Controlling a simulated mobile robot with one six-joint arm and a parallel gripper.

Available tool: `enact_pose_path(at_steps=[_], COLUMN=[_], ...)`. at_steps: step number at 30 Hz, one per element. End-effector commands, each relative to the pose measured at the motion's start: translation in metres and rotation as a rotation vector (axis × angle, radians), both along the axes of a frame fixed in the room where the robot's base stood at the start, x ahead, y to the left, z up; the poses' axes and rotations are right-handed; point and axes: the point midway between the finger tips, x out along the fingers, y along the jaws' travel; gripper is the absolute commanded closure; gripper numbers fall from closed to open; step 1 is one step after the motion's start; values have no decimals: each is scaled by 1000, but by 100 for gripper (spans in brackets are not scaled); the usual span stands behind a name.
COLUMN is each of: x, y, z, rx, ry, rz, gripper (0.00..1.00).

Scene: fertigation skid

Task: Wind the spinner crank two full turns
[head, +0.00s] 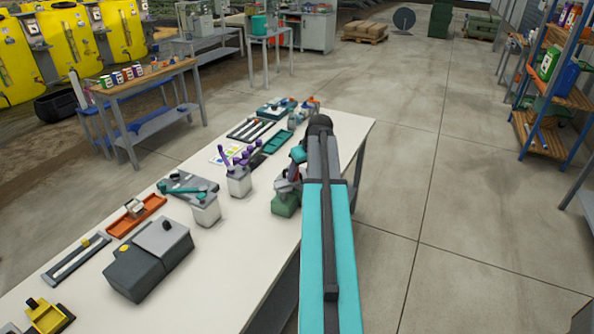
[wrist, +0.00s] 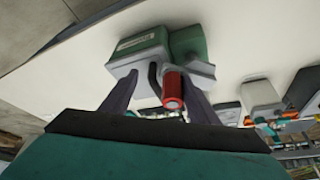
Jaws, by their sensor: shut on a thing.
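The spinner crank's green housing (head: 284,204) stands on the white bench, at the end of my arm. In the wrist view its green body (wrist: 145,47) carries a pale label. A dark crank arm (wrist: 154,78) and a red cylindrical handle (wrist: 173,88) show in front of the housing. My gripper (wrist: 162,84) has one dark finger on each side of the handle and is shut on it. In the head view my arm hides much of the gripper and handle, and the crank's angle is hard to read.
The white bench top (head: 250,228) is crowded left of the crank. A white pot with purple-topped sticks (head: 239,183) is closest, then a white jar (head: 206,209) and a dark grey box (head: 148,260). Open concrete floor (head: 440,200) lies to the right.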

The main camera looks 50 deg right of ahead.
Motion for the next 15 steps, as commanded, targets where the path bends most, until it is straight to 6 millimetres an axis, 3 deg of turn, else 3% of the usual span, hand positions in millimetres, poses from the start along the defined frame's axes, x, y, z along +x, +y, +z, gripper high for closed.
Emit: enact_pose_path(at_steps=[1,15], x=[-11,-14], y=[-5,1], z=[-7,-8], rx=[-7,-1], ry=[23,29], rz=[-5,-1], gripper=[57,60])
